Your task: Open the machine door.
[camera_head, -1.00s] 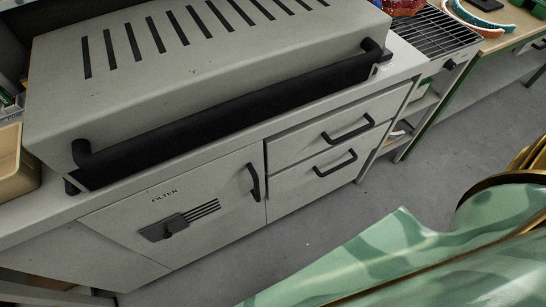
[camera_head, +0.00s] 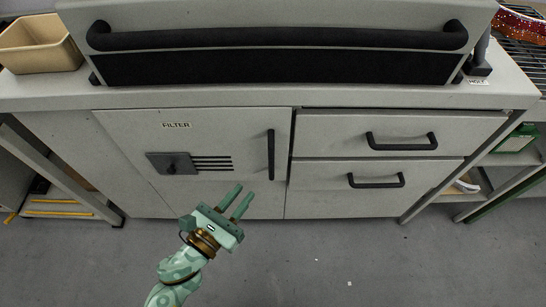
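The grey machine (camera_head: 275,15) stands on the counter at the top of the view, with a long black bar handle (camera_head: 275,38) across its front above a dark strip. Below the counter is a closed grey cabinet door marked FILTER (camera_head: 225,135). It has a vertical black handle (camera_head: 271,154) near its right edge and a dark latch with slots (camera_head: 174,163). My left gripper (camera_head: 246,190) is in front of the lower part of this door, below and left of the vertical handle. Its two green fingers are apart with nothing between them. My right gripper is out of view.
Two closed drawers with black handles (camera_head: 402,141) are right of the door. A tan bin (camera_head: 38,48) sits on the counter's left. Open shelving with a green box (camera_head: 515,139) is at right. The grey floor (camera_head: 330,260) in front is mostly clear.

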